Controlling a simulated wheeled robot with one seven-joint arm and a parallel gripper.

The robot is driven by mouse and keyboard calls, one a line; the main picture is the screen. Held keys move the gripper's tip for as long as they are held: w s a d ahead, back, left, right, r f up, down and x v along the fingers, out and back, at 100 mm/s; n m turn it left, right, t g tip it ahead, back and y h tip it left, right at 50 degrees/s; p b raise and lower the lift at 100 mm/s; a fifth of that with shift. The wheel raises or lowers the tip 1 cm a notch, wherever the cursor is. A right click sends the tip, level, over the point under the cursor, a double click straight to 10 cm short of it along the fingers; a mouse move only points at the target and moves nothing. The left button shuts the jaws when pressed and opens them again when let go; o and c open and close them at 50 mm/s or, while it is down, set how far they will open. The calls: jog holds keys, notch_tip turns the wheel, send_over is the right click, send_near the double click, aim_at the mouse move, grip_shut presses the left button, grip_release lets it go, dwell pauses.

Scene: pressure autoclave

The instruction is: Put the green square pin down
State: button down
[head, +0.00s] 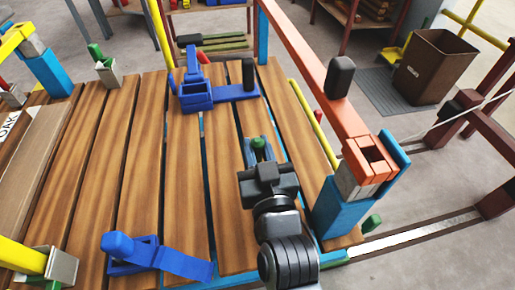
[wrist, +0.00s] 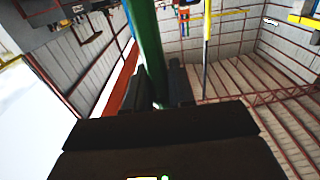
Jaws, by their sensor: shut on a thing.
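My gripper (head: 262,168) is over the right part of the wooden plank table (head: 150,130), in front of a blue fitting (head: 250,152). In the wrist view, a long green square pin (wrist: 145,45) stands between the two dark fingers of my gripper (wrist: 157,90), which is shut on it. In the head view only a green end of the pin (head: 258,143) shows beyond the fingers. The gripper hides the rest, and I cannot tell whether the pin touches the planks.
A blue clamp (head: 195,92) sits at the back of the table and another blue piece (head: 120,246) at the front left. An orange beam (head: 310,68) ends at a blue post (head: 343,205) close to the right of my arm. Bare planks lie left of the gripper.

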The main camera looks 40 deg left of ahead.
jog(key=shift+f, duration=0.1)
jog(key=c, duration=1)
grip_release()
jog(key=shift+o, duration=0.2)
jog(key=shift+r, duration=0.25)
jog(key=v, duration=1.2)
